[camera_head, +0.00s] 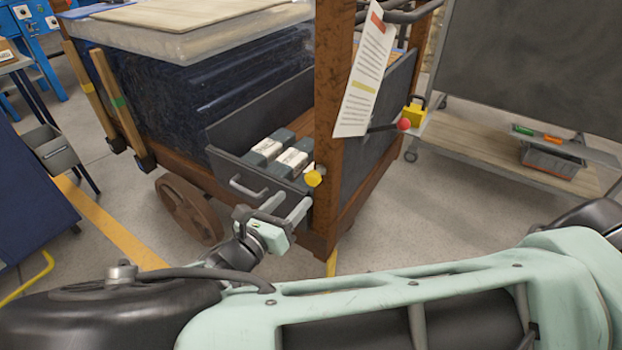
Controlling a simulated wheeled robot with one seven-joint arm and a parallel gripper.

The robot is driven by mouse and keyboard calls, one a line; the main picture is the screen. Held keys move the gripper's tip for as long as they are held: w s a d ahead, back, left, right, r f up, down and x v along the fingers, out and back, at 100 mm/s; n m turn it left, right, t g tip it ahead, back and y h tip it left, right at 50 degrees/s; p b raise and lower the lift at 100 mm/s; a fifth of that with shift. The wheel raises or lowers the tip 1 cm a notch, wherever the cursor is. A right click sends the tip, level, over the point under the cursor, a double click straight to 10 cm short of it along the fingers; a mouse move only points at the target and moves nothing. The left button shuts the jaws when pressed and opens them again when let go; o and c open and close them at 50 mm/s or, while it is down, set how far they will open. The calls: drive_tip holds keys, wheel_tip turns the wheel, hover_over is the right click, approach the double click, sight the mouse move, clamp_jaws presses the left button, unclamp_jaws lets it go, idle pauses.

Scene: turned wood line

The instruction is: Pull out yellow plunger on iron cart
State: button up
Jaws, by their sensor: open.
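The iron cart (327,120) has a rusty brown corner post and frame at the middle of the view. A small yellow plunger knob (313,178) sits low on the post's left side, beside the front corner of an open dark drawer. My gripper (286,205) is open and empty. It is just below and left of the yellow plunger, close in front of the drawer, with its fingers pointing up and right. I see a small gap to the plunger, but contact is hard to judge.
The open drawer (240,163) holds grey and white boxes (268,150) and has a metal handle (247,188). A paper tag (366,75), red-knobbed lever (404,124) and yellow padlock (414,112) are right of the post. A shelf trolley (480,140) stands at right.

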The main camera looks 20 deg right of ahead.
sight(310, 182)
drive_tip(key=x, duration=0.9)
drive_tip(key=shift+w+d+b, duration=0.1)
drive_tip(key=shift+d+b, duration=0.05)
drive_tip(key=shift+b, duration=0.2)
drive_tip(key=shift+c, duration=0.2)
clamp_jaws()
drive_tip(key=p+v, duration=0.2)
drive_tip(key=v, duration=0.1)
drive_tip(key=shift+a, duration=0.25)
drive_tip(key=shift+f, duration=0.1)
drive_tip(key=shift+o, duration=0.2)
unclamp_jaws()
drive_tip(key=shift+s+a, duration=0.1)
drive_tip(key=shift+s, duration=0.1)
